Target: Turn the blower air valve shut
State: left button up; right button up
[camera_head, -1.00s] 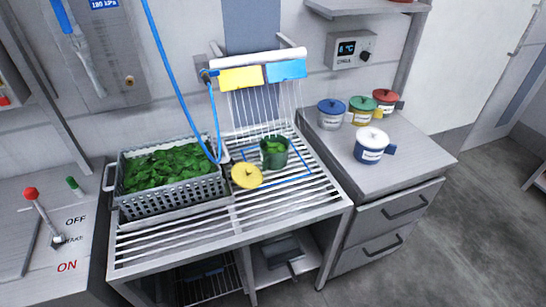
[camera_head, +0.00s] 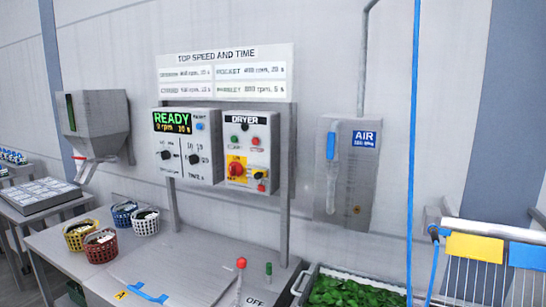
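The AIR panel (camera_head: 357,205) is a grey metal box on the wall, right of centre in the head view. It has a blue label (camera_head: 365,139) reading AIR with a small pressure figure. A blue upright handle (camera_head: 331,146) is at its upper left, with a long pale grey piece (camera_head: 331,190) running down below it. I take this as the air valve, but its exact setting is hard to tell. A small brass-coloured spot (camera_head: 357,210) is at the lower right. Neither of my grippers is in view.
A grey pipe (camera_head: 361,60) runs up from the panel. A blue hose (camera_head: 413,140) hangs to its right. The dryer control box (camera_head: 248,150) stands left. Below are a crate of greens (camera_head: 350,292), a red-knobbed lever (camera_head: 241,264) and a green-topped peg (camera_head: 268,269).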

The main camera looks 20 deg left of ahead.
aim_at(331, 135)
jog(key=u, duration=0.45)
jog(key=k, duration=1.1)
jog(key=z, duration=1.1)
jog(key=i, duration=1)
jog(key=u, duration=0.5)
jog(key=i, duration=0.95)
jog(key=u, duration=0.85)
